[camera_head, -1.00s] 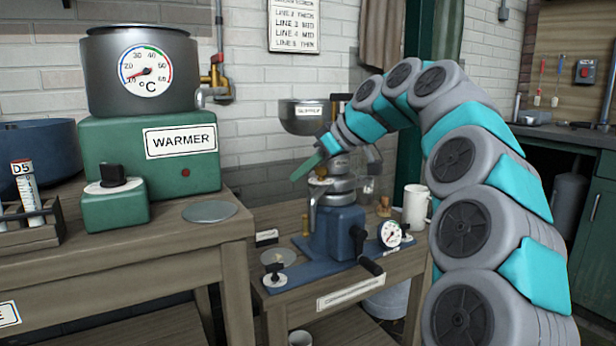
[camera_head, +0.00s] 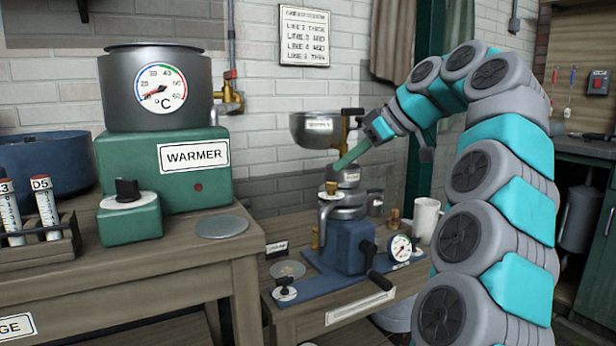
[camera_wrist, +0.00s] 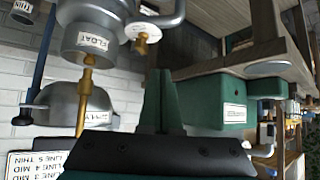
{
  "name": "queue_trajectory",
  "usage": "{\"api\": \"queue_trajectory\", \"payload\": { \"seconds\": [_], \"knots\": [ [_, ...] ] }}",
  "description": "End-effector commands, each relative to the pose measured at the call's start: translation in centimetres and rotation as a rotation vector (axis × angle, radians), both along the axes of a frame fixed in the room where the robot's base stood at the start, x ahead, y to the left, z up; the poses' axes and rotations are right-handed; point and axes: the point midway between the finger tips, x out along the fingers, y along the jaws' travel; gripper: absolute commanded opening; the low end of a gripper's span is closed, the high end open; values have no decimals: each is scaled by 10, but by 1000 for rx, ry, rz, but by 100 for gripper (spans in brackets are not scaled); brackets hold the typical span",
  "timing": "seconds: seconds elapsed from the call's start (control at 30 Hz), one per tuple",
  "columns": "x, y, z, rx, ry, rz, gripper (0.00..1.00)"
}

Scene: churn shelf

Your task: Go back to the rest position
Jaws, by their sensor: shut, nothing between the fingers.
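My gripper (camera_head: 341,167) is at the end of my teal and grey arm. Its green fingers are together and empty, pointing down and left, in front of or over the top of the blue hand-cranked machine (camera_head: 349,245); the exact gap cannot be told. In the wrist view my closed gripper (camera_wrist: 160,75) shows as green fingers at the middle. Silver parts of the machine, among them a cup marked FLOAT (camera_wrist: 90,38), are to the left of the fingers there.
The green warmer (camera_head: 165,170) with its gauged pot (camera_head: 155,90) stands on the left bench (camera_head: 190,265). A silver supply bowl (camera_head: 318,130) is mounted behind the machine. A white mug (camera_head: 425,220) stands right of it. A rack (camera_head: 40,245) holds labelled tubes.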

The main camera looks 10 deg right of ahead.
Motion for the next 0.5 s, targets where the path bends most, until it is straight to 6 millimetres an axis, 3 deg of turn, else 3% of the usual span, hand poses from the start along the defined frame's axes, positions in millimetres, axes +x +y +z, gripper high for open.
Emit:
{"api": "queue_trajectory", "payload": {
  "seconds": [0.17,0.37,0.5],
  "knots": [
    [-5,11,-2,8,28,6,0],
    [-28,54,-18,18,150,10,0],
    [-53,86,-39,7,254,-6,0]
  ]
}}
